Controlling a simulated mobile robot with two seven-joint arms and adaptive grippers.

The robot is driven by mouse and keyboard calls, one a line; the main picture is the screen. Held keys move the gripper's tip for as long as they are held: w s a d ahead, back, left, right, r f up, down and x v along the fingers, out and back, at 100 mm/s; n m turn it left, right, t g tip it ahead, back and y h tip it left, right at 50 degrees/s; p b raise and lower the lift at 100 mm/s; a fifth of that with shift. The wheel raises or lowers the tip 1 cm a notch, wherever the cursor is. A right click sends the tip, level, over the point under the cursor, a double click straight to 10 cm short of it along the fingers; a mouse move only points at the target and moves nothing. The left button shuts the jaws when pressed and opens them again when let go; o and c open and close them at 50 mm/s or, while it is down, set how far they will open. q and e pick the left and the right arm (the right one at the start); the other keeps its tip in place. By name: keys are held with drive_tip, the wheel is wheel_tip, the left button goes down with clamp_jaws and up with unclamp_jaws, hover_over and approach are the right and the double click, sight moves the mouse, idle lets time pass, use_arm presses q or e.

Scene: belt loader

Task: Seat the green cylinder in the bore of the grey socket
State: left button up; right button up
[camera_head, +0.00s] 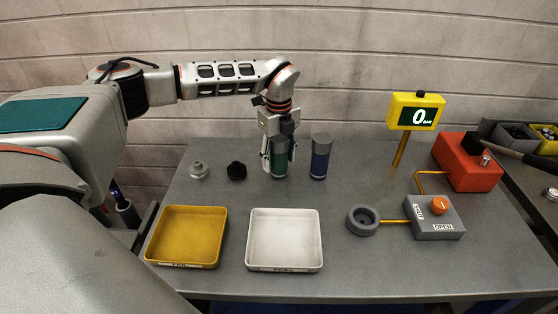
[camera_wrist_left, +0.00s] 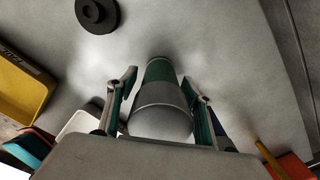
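The green cylinder (camera_head: 279,162), with a grey cap, stands upright on the table, partly covered by my left gripper (camera_head: 278,160). In the left wrist view, the cylinder (camera_wrist_left: 160,112) stands between the two fingers of my left gripper (camera_wrist_left: 160,82), with narrow gaps visible on both sides, so the gripper looks open around it. The grey socket (camera_head: 352,226) is a round ring with a dark, empty-looking bore, lying on the table at right of the white tray. My right gripper does not show.
A blue cylinder (camera_head: 320,160) stands close right of the green one. A black knob-like part (camera_head: 237,170) and a grey one (camera_head: 199,170) are to the left. Yellow (camera_head: 150,245) and white (camera_head: 318,245) trays lie in front. A control box (camera_head: 436,222) and a display (camera_head: 415,100) stand right.

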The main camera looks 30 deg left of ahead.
use_arm(q)
drive_tip(key=shift+w, duration=0.1)
clamp_jaws()
drive_tip(key=shift+r, duration=0.1)
wheel_tip(320, 180, up, 20)
drive_tip(key=b, duration=0.1)
